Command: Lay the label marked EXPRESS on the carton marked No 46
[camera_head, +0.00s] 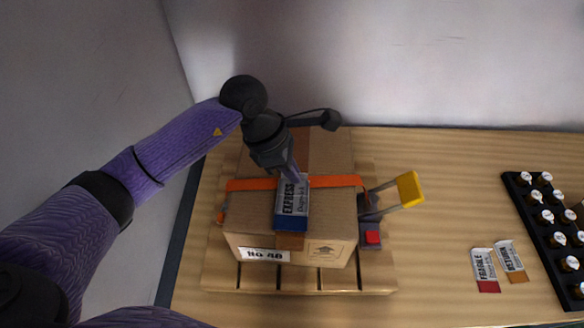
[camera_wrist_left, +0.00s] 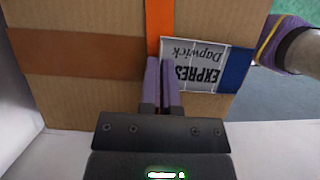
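The carton (camera_head: 245,215) sits on a wooden pallet; its front tag (camera_head: 264,254) reads "No 4" with an unclear last digit. The EXPRESS label (camera_head: 291,205), white with a blue end, lies over the carton's top, its blue end towards the front edge. It also shows in the left wrist view (camera_wrist_left: 203,70), beside and partly over the orange strap. My left gripper (camera_head: 294,178) is above the carton at the label's far end. Its fingers (camera_wrist_left: 161,65) are close together on that end. Whether the whole label touches the carton is unclear. My right gripper is out of view.
An orange strap (camera_head: 335,181) crosses the carton. A yellow-handled device (camera_head: 408,189) with a red part stands at its right. FRAGILE (camera_head: 484,268) and RETURN (camera_head: 511,260) labels lie on the table, left of a black rack (camera_head: 535,212) of several bottles. The table between is clear.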

